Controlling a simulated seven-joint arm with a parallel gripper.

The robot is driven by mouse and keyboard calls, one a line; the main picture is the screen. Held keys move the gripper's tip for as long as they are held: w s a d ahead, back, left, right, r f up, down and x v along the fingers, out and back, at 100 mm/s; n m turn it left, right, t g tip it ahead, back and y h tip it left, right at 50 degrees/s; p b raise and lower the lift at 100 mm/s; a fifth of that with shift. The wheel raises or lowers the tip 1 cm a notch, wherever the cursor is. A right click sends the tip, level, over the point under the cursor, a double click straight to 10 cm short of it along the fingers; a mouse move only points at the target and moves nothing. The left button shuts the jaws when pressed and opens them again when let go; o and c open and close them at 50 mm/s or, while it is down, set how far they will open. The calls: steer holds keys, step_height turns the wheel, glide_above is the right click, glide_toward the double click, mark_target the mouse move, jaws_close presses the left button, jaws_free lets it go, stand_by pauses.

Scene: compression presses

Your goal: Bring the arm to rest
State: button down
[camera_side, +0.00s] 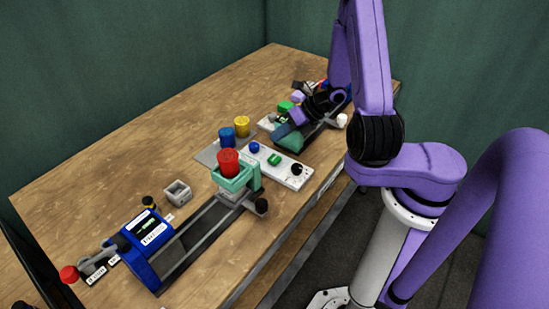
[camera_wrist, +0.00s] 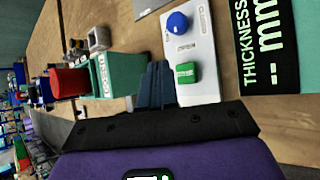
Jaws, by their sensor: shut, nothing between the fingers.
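My gripper (camera_wrist: 157,75) is shut and empty in the wrist view, its dark fingers together. It is close to a white control panel (camera_wrist: 190,85) with a blue knob (camera_wrist: 177,23) and a green button (camera_wrist: 187,72). In the side view, my purple arm comes down over the far right of the table, and the fingertips are hard to make out there. A red cylinder (camera_side: 228,162) sits in the teal jaw (camera_side: 236,181) of the near press. Both also show left of my fingers in the wrist view, the cylinder (camera_wrist: 68,83) beside the teal jaw (camera_wrist: 122,77).
The near press has a blue display unit (camera_side: 147,234). Blue (camera_side: 227,136) and yellow (camera_side: 242,126) cylinders stand on a grey plate behind the white panel. A small grey hollow block (camera_side: 177,192) stands farther left. The wooden table (camera_side: 130,150) is clear at the back left.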

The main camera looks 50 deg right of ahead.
steer(key=shift+a, duration=0.1)
stand_by(0.3)
steer(key=shift+w+a+r+n, duration=0.2)
steer(key=shift+w+a+n, duration=0.05)
steer(key=shift+n, duration=0.05)
steer(key=a+r+n+g+y, duration=0.1)
steer(key=a+r+n+g, duration=0.1)
steer(key=a+n, duration=0.2)
steer(key=a+r+n+g+y, duration=0.1)
steer(key=a+r+n+g, duration=0.1)
steer(key=a+n, duration=0.2)
steer(key=a+r+n+g, duration=0.2)
steer(key=a+r+n, duration=0.1)
steer(key=n, duration=0.5)
steer(key=shift+s+a+g+y, duration=0.1)
steer(key=shift+a+g+y, duration=0.25)
steer(key=shift+a, duration=0.2)
steer(key=s+d+r+n+h, duration=0.1)
steer(key=s+r+n+h, duration=0.3)
steer(key=s+n, duration=0.7)
steer(key=s+d+r+n+h, duration=0.1)
steer(key=s+r+n+h, duration=0.2)
steer(key=s+n, duration=0.9)
step_height(320, 180, up, 2)
steer(key=n, duration=1)
steer(key=shift+s+n+h, duration=0.25)
steer(key=shift+n+h, duration=0.1)
steer(key=shift+n, duration=0.05)
